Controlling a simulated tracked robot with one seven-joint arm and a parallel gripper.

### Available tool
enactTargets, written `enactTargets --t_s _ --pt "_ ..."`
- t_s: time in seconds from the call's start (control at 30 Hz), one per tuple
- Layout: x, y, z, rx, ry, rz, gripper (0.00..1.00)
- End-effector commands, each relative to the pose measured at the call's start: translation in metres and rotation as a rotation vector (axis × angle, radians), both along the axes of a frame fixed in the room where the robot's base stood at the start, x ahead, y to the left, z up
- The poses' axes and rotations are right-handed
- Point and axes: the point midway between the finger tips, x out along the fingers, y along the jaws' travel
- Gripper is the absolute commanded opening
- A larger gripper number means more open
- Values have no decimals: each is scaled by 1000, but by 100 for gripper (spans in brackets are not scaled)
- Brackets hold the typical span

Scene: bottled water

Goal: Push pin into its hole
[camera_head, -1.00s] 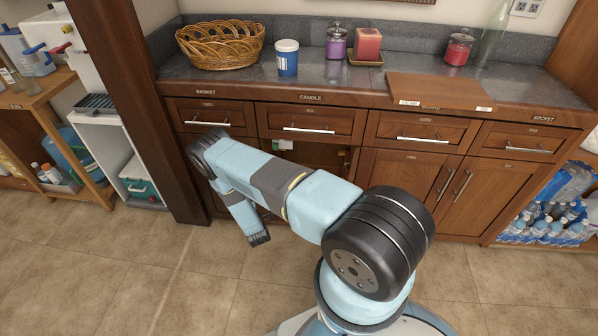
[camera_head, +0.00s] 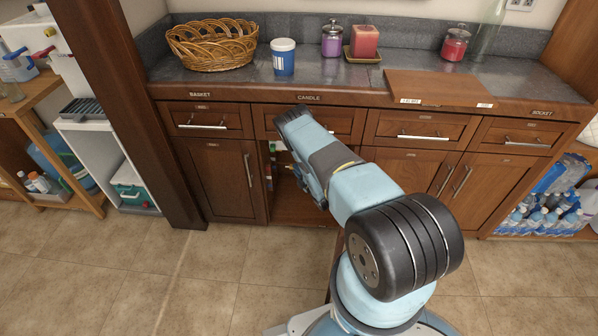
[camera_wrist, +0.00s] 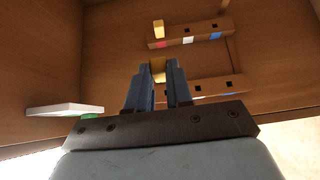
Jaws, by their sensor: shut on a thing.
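My gripper (camera_wrist: 158,85) is inside an open wooden cabinet compartment, and its two blue-grey fingers are shut on a gold-yellow pin (camera_wrist: 158,68). Only the pin's upper part shows between the fingertips. In the wrist view, a lower wooden strip (camera_wrist: 215,86) with dark square holes lies just behind and to the right of the fingers. An upper strip (camera_wrist: 192,36) carries dark holes, coloured marks and a yellow block (camera_wrist: 158,28) at its left end. I cannot tell whether the pin touches the lower strip. In the head view my arm hides most of the gripper.
A pale white panel (camera_wrist: 65,109) with something green beneath it sits left of the gripper. A closed cabinet door (camera_head: 222,180) stands left of the open compartment. The counter above holds a basket (camera_head: 212,45) and a blue-and-white jar (camera_head: 283,58).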

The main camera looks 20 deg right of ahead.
Motion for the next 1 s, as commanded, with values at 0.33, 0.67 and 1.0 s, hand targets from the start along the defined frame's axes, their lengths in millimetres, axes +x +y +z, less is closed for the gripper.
enactTargets --t_s 0.33,0.67,1.0 --pt "-1 0 0 0 0 0 0" --pt "-2 7 0 -1 0 2 0" --pt "8 32 0 -1 0 1 0"
